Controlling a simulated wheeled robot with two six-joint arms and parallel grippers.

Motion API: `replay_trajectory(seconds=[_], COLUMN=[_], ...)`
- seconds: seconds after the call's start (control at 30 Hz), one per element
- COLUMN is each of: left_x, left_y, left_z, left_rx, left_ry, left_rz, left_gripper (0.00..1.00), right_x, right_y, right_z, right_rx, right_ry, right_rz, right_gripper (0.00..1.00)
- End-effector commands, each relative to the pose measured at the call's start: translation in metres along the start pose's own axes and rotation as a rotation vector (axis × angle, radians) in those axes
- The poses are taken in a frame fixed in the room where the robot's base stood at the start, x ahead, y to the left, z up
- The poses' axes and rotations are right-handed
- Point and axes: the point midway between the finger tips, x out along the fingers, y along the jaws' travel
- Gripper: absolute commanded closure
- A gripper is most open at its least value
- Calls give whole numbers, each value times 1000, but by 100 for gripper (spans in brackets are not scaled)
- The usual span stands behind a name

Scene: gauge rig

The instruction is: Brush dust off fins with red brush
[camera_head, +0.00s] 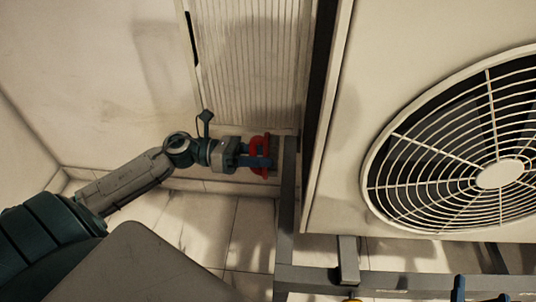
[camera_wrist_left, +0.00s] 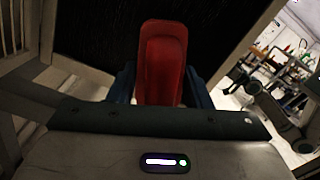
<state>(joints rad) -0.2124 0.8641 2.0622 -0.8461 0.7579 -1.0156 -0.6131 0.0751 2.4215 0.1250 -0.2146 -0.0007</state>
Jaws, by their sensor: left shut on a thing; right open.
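My left gripper (camera_head: 258,162) is shut on the red brush (camera_head: 266,143), beside the outdoor unit's left edge. In the left wrist view the red brush (camera_wrist_left: 163,62) stands between the blue fingers of my left gripper (camera_wrist_left: 160,85). Behind it is a dark, finely textured face (camera_wrist_left: 90,40), which looks like the fins. I cannot tell whether the bristles touch it, and dust is not clear. In the head view this side shows only as a dark strip (camera_head: 321,70). Blue fingertips of my right gripper (camera_head: 480,293) show apart at the bottom right edge.
The pale outdoor unit (camera_head: 350,190) with its round fan grille (camera_head: 500,175) fills the right. A grey metal frame (camera_head: 288,220) runs below and beside it, close to my left gripper. A ribbed pale panel (camera_head: 250,60) is behind. Tiled floor (camera_head: 205,225) is open at lower left.

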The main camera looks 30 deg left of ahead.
Motion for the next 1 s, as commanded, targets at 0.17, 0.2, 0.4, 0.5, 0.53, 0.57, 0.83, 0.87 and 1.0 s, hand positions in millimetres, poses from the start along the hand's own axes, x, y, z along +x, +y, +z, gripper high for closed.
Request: replay_trajectory(seconds=[0.17, 0.2, 0.4, 0.5, 0.53, 0.57, 0.83, 0.87, 1.0], left_x=[0, 0, -15, -23, -25, -27, -30, -30, -30], left_y=[0, 0, -2, -1, -1, -1, 0, 0, 0], left_z=[0, 0, 2, 2, 2, 1, 0, 0, 0], left_rx=[0, -1, -6, -4, -5, -4, 0, 0, 0], left_ry=[-1, 0, 6, 5, 4, 3, 0, 0, 0], left_rz=[0, 0, -1, -1, 0, 0, -1, -1, -1], left_gripper=[80, 80, 80, 80, 80, 80, 80, 80, 80], right_x=[0, 0, 0, 0, 0, 0, 0, 0, 0], right_y=[0, 0, -1, -1, -1, -1, -1, -1, -1], right_z=[0, 0, -16, -22, -23, -24, -23, -23, -23], right_rx=[0, 0, 0, 0, 0, 0, 0, 0, 0], right_ry=[0, 0, 0, 0, 0, 0, 0, 0, 0], right_rz=[0, 0, 0, 0, 0, 0, 0, 0, 0], right_gripper=[32, 32, 32, 32, 32, 32, 32, 32, 32])
